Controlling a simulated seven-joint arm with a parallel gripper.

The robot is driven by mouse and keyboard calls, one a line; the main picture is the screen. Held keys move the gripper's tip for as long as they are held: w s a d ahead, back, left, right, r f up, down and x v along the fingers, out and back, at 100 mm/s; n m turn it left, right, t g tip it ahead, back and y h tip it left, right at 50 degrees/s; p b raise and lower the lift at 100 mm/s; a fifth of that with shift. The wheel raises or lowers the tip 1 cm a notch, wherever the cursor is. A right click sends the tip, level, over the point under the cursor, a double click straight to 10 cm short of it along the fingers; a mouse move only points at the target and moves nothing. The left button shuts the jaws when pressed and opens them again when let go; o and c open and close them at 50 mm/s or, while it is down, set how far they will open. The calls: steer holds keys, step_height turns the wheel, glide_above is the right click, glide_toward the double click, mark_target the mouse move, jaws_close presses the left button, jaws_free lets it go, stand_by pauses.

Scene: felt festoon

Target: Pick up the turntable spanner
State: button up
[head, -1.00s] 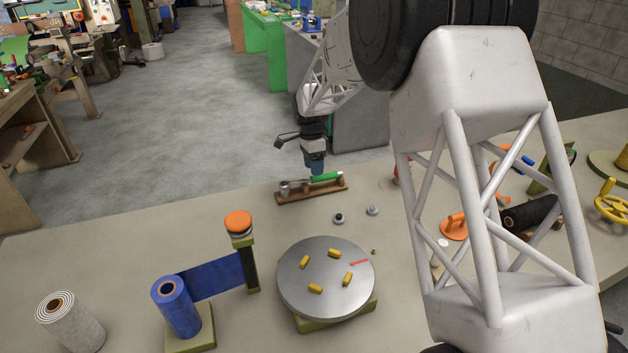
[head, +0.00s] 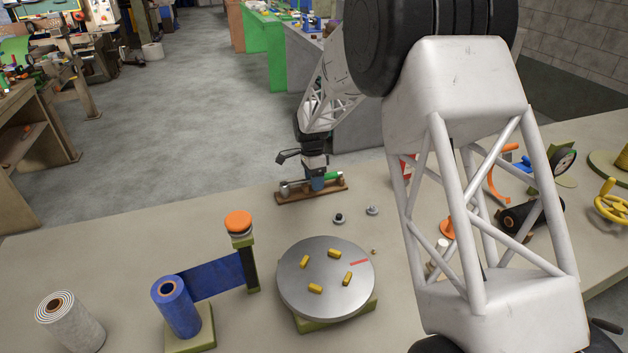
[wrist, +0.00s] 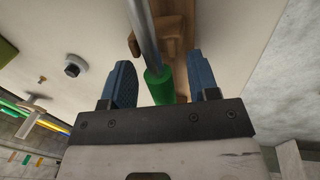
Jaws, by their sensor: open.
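The spanner lies on a wooden rack (head: 290,197) at the far edge of the bench. Its green handle (head: 332,176) points right in the head view, and its metal end (head: 284,187) is at the left. My gripper (head: 317,185) is down at the spanner, over the middle of the rack. In the wrist view the open blue fingers (wrist: 165,85) stand on either side of the green handle (wrist: 158,86), with a gap beside it. The grey shaft (wrist: 143,35) runs away from the handle over the wooden rack (wrist: 178,30).
A round metal turntable (head: 310,290) with several yellow pieces and a red mark stands nearer. Two small knobs (head: 338,218) (head: 372,210) sit between it and the rack. A blue roll (head: 175,305) and a striped roll (head: 70,322) stand at left. My arm hides part of the right side.

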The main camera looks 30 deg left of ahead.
stand_by(0.5)
jaws_close()
